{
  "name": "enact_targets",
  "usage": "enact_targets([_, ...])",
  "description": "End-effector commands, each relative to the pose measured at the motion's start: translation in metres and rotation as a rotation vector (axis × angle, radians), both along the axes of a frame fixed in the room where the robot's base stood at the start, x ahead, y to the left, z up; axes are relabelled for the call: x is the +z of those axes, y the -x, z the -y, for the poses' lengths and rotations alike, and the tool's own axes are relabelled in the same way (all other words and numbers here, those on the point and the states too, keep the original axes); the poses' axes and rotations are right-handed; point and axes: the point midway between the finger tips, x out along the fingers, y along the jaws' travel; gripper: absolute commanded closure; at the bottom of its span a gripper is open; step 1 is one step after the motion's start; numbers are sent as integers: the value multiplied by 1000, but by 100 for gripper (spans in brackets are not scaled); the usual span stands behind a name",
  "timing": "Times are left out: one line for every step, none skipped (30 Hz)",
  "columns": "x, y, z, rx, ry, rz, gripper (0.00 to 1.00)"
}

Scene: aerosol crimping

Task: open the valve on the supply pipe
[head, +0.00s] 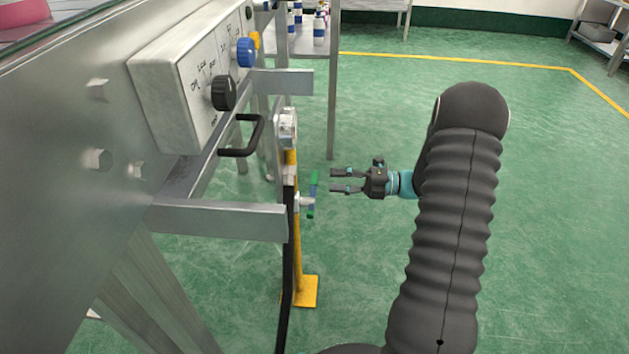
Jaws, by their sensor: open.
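The valve (313,194) has a green and blue handle that stands roughly upright, joined by a silver body to the pipework. The supply pipe (297,250) looks yellow and runs down to a yellow foot on the floor. A black hose or pipe runs down beside it. My gripper (333,181) is open and empty, its two fingers pointing left at the valve handle. A small gap shows between the fingertips and the handle in this view; the depth between them is hard to tell.
A control box (190,75) with a black knob (223,93) and a blue knob (246,52) is on the machine frame at left. A black bar handle (250,137) sticks out below. A table (310,45) with bottles stands behind. Green floor at right is clear.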

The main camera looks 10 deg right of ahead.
Motion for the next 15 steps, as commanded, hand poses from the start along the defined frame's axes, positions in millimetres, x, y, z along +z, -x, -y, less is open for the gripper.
enact_targets([-1, -3, -11, 4, 1, 0, 57])
enact_targets([-1, -4, -16, 4, 1, 0, 57])
enact_targets([-1, -7, -22, 3, 1, 1, 57])
enact_targets([-1, -8, -27, 4, 1, 1, 57])
enact_targets([-1, -9, -32, 4, 1, 1, 57])
enact_targets([0, -11, -37, 3, 1, 1, 57])
enact_targets([-1, -13, -41, 3, 1, 1, 57])
enact_targets([-1, -14, -45, 3, 1, 1, 57])
enact_targets([-1, -15, -49, 2, 2, 0, 57])
enact_targets([-1, -16, -51, 2, 2, 0, 57])
enact_targets([-1, -17, -54, 1, 1, 1, 57])
enact_targets([0, -18, -57, 1, 1, 1, 57])
enact_targets([0, -18, -58, 1, 1, 1, 57])
enact_targets([0, -19, -60, 1, 1, 1, 57])
enact_targets([0, -19, -61, 1, 1, 1, 57])
